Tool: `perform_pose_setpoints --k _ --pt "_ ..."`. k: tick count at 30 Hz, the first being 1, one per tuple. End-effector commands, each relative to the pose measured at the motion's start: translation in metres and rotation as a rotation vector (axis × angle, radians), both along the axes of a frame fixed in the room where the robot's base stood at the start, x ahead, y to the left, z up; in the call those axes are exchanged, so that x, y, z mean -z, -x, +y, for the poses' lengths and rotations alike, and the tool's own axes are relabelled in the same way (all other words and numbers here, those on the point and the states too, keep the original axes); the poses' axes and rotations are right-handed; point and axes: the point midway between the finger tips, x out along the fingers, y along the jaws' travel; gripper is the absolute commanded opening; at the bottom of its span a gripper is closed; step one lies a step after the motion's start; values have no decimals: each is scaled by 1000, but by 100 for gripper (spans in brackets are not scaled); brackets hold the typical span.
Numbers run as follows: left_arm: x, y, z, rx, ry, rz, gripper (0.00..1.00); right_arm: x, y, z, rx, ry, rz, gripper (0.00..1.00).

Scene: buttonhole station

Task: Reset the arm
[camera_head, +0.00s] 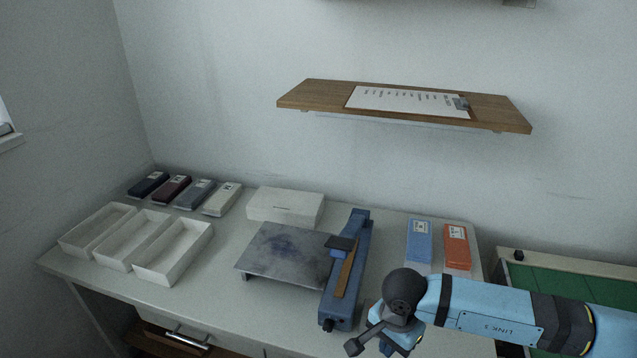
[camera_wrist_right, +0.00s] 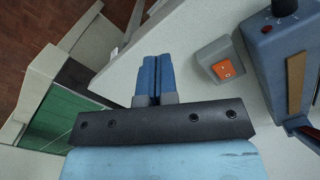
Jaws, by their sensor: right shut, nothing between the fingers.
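My right arm (camera_head: 500,314) comes in from the right in the head view, over the front right part of the table. My right gripper (camera_head: 388,346) is low in that view, just right of the blue machine's front end, and partly hidden by my own wrist. In the right wrist view the two blue fingers of this gripper (camera_wrist_right: 153,72) lie together, shut, with nothing between them. My left gripper is not in view.
The blue machine (camera_head: 346,285) stands beside a grey metal plate (camera_head: 285,254). An orange switch (camera_wrist_right: 222,69) sits near the fingers in the wrist view. White trays (camera_head: 172,252) stand at left. Blue (camera_head: 419,240) and orange (camera_head: 456,247) boxes stand behind my wrist. A shelf (camera_head: 310,97) hangs above.

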Motion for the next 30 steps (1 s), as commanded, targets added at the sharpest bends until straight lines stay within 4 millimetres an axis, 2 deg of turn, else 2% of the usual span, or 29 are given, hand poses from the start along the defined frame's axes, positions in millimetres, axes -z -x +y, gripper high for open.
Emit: perform_pose_setpoints --k 1,5,8,11,14,16,18,21,23,26,27,29,30 --pt "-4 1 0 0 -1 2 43 2 18 21 28 -86 57 0" --pt "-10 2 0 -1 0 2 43 -2 50 64 126 -290 198 0" --pt "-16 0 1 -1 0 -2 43 -13 76 99 232 -465 334 0" --pt "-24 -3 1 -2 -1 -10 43 -34 100 135 377 -658 508 0" --pt "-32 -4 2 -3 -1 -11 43 -67 119 167 579 -871 739 0" --pt "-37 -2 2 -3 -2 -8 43 -95 122 182 760 -1023 930 0" --pt "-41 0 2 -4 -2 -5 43 -120 117 187 956 -1156 1134 0" --pt "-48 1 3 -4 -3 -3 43 -143 101 178 1257 -1313 1437 0" --pt "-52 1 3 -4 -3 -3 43 -149 88 164 1448 -1385 1625 0" --pt "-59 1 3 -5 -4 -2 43 -140 69 130 1782 -1466 1946 0" --pt "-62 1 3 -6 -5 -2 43 -131 63 114 -1856 1437 -2009 0" --pt "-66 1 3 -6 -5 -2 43 -112 60 87 -1741 1223 -1862 0" --pt "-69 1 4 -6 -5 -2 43 -95 62 68 -1659 1087 -1760 0"
